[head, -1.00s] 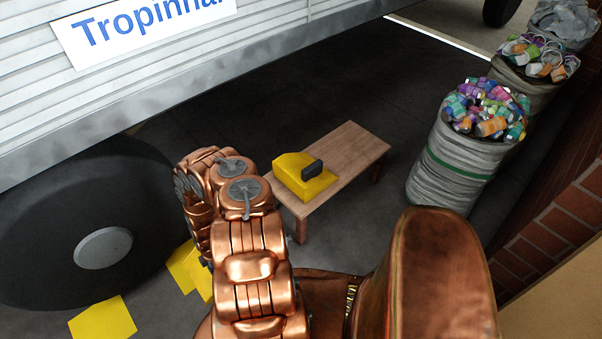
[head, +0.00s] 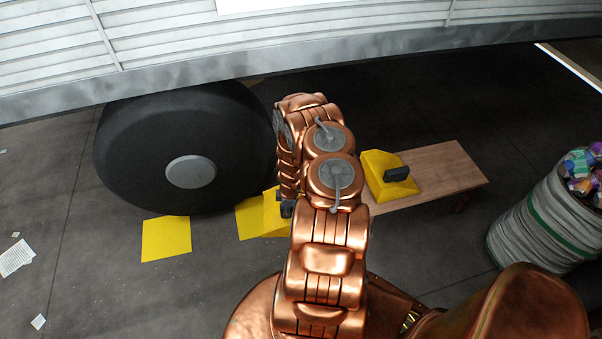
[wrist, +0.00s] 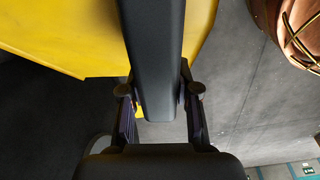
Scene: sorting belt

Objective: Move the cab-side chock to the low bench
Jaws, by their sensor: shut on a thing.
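A yellow chock (head: 275,213) shows beside the truck wheel, partly hidden behind my arm. My gripper (head: 287,207) is mostly hidden by the arm in the head view. In the wrist view my gripper (wrist: 160,103) is shut on the black handle (wrist: 155,60) of the yellow chock (wrist: 60,35). I cannot tell whether this chock touches the floor. The low wooden bench (head: 443,168) stands to the right of my arm. A second yellow chock with a black handle (head: 385,178) sits on its left end.
The truck wheel (head: 135,150) and truck side (head: 300,60) stand behind. A flat yellow square (head: 166,240) lies on the floor. A grey sack of cans (head: 545,225) stands right of the bench. The bench's right part is bare. Paper scraps (head: 16,257) lie at left.

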